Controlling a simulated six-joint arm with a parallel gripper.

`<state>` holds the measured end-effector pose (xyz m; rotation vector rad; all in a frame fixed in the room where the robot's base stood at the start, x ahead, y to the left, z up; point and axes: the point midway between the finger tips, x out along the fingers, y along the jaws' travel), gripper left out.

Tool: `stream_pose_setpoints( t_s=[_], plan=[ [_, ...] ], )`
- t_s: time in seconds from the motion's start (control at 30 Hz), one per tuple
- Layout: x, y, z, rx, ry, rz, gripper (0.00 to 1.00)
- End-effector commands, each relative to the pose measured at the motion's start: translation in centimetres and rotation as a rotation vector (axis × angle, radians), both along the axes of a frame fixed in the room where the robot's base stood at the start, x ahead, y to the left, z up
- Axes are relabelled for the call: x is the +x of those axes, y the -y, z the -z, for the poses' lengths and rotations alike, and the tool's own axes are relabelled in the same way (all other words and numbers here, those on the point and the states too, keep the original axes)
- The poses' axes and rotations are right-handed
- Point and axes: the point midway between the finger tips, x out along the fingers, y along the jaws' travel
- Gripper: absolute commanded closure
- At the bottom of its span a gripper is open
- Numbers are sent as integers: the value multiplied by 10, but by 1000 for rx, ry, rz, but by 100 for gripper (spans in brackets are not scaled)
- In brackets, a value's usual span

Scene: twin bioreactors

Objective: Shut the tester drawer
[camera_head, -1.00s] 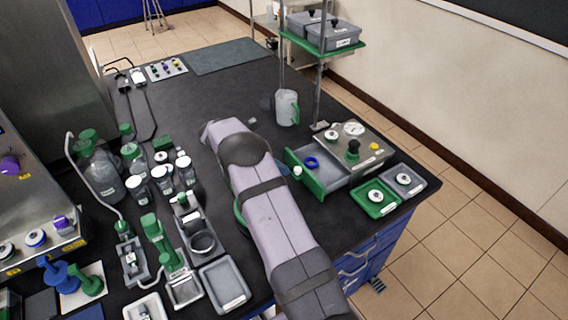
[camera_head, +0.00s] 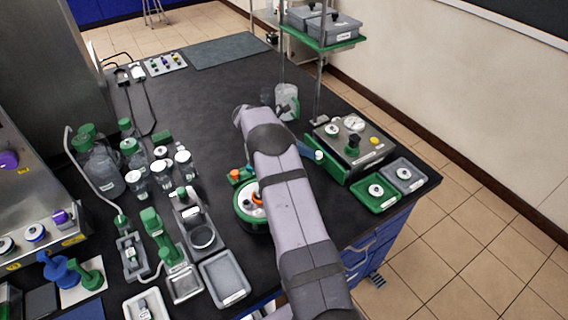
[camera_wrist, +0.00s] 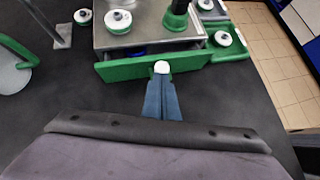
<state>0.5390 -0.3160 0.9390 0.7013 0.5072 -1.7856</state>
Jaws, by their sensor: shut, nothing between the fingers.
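The tester (camera_head: 372,145) is a grey metal box at the right side of the bench. Its drawer has a green front (camera_wrist: 122,70) with a white knob (camera_wrist: 161,67), also visible in the head view (camera_head: 319,155). The drawer is nearly in; a narrow gap shows behind its front in the wrist view, with a bit of blue ring (camera_wrist: 138,50) inside. My gripper (camera_wrist: 162,80) is shut and empty, its blue fingertips at the knob, seemingly touching it. In the head view the fingers (camera_head: 308,151) reach the knob from the left, and my arm hides part of the bench.
A green dish (camera_head: 374,203) and a grey dish (camera_head: 418,187) lie right of the tester at the bench edge. A clear jug (camera_head: 286,93) stands behind, beside a shelf post. Left of my arm is a round green-rimmed device (camera_head: 243,207). The bench's middle is clear.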

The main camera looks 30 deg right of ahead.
Motion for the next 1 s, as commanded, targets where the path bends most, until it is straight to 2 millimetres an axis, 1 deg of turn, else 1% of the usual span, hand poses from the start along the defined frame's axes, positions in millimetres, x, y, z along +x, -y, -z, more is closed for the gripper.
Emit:
stream_pose_setpoints(
  t_s=[0.03,0.1,0.2,0.57,0.67,0.77,0.87,1.0],
  plan=[
    [-1,12,3,2,-2,4,100],
    [-1,22,3,2,-1,1,100],
    [0,30,1,1,0,-1,100],
    [-2,32,1,-1,-3,0,100],
    [-1,30,1,-1,-4,1,100],
    [1,23,0,-1,-4,-1,100],
    [6,12,0,0,-3,-4,100],
    [14,-12,-1,1,-2,-7,100]
  ],
)
